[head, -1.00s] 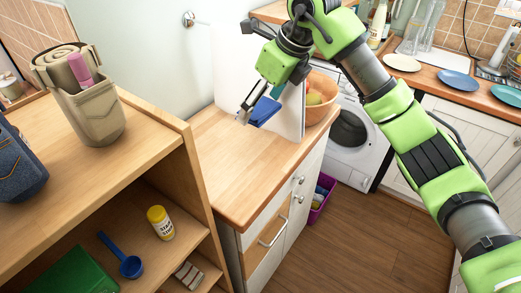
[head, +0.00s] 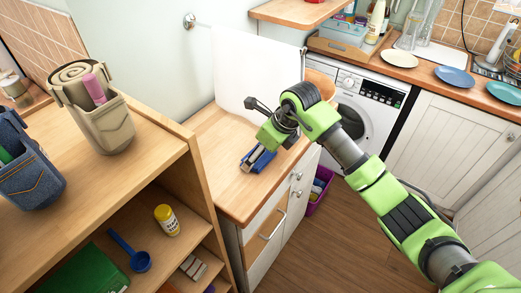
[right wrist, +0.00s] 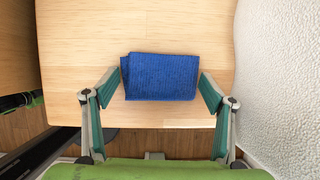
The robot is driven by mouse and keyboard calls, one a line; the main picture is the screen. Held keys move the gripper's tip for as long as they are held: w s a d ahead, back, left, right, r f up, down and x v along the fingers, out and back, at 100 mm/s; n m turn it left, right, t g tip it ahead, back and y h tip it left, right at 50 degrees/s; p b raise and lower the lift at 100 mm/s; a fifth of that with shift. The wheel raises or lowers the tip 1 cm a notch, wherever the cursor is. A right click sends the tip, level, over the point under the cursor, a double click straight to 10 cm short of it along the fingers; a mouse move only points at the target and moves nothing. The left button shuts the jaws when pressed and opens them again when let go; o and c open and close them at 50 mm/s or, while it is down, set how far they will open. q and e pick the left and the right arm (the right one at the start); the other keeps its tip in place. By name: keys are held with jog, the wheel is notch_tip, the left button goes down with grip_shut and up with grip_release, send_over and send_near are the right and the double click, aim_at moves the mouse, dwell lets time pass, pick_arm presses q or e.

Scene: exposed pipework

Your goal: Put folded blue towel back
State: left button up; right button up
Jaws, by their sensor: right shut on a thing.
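The folded blue towel (head: 258,158) is over the wooden countertop (head: 215,150) in the head view, partly hidden by my right gripper (head: 254,158). In the right wrist view the towel (right wrist: 160,77) lies flat and neatly folded between the two fingers of my right gripper (right wrist: 157,88). The gripper is shut on the towel from its two short sides. I cannot tell whether the towel touches the counter. My left gripper is not in view.
A wooden shelf unit (head: 150,150) at left holds fabric pots, a yellow-labelled bottle (head: 167,219) and a blue scoop (head: 130,252). The counter's front left is clear. A washing machine (head: 372,105) stands beyond.

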jog(key=shift+f, duration=0.15)
jog(key=o, duration=1.1)
jog(key=shift+c, duration=0.2)
jog(key=shift+r, duration=0.3)
jog(key=shift+d+r, duration=0.1)
jog(key=shift+r, duration=0.15)
jog(key=b+v, duration=0.3)
jog(key=v, duration=0.8)
jog(key=shift+s+d+r, duration=0.1)
jog(key=shift+s, duration=0.05)
